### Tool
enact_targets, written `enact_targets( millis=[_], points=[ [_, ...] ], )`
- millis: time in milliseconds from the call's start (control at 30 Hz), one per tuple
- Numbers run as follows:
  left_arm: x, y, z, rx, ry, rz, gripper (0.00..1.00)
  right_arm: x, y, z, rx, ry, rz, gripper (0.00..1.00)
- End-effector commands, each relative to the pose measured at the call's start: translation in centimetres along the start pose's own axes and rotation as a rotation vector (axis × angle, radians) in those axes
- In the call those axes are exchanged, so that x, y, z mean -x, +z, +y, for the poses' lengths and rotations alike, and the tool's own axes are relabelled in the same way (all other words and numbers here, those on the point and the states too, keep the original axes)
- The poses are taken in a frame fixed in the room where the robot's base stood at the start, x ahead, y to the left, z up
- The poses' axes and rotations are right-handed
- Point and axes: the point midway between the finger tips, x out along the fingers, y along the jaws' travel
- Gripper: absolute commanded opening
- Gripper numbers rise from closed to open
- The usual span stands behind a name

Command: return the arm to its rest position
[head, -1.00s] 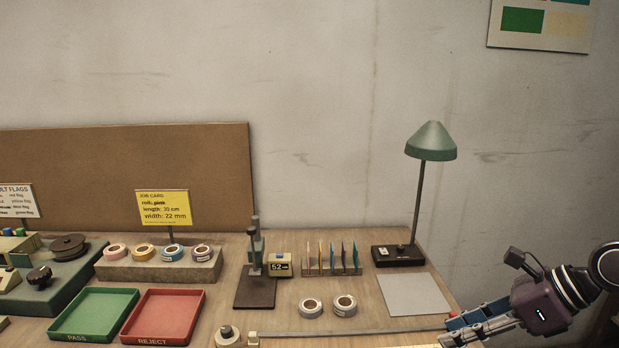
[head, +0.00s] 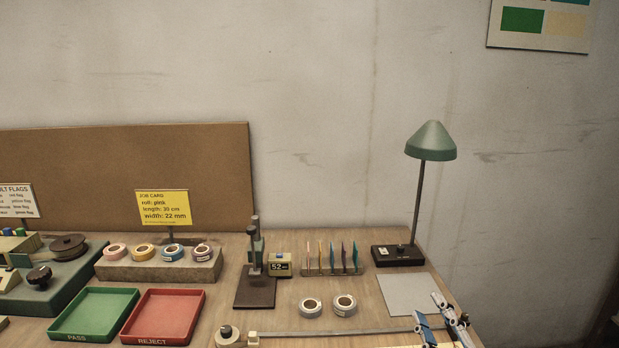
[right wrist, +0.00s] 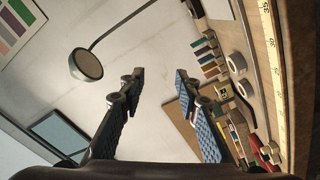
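My right gripper (head: 438,322) is at the lower right of the head view, over the table's right front part by the grey sheet. In the right wrist view its two blue-padded fingers (right wrist: 158,115) stand wide apart with nothing between them. Only the fingers show in the head view; the rest of the right arm is out of frame. My left gripper is in no view.
A green lamp (head: 431,142) stands at the table's back right, behind the grey sheet (head: 410,294). Two white rolls (head: 311,307) lie mid-table. A long metal rail (head: 340,332) runs along the front. Green (head: 67,331) and red (head: 134,336) trays are at left.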

Motion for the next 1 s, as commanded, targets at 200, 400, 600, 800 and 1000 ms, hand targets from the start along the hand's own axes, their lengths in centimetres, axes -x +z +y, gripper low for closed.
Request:
enact_targets(
  millis=[200,400,600,800,1000],
  points=[
    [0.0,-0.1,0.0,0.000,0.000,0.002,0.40,8.6,9.2,-10.7,-0.381,-0.260,-0.493,0.30],
    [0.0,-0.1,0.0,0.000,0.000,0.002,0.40,18.2,11.7,-18.2,-0.587,-0.472,-0.823,0.30],
    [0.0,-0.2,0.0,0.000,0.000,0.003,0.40,26.2,11.3,-22.5,-0.708,-0.640,-1.051,0.30],
    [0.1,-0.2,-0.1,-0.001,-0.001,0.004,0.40,28.7,12.3,-26.3,-0.740,-0.715,-1.148,0.30],
    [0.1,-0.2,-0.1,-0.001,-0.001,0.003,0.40,28.1,15.6,-31.4,-0.731,-0.730,-1.166,0.30]
  ],
)
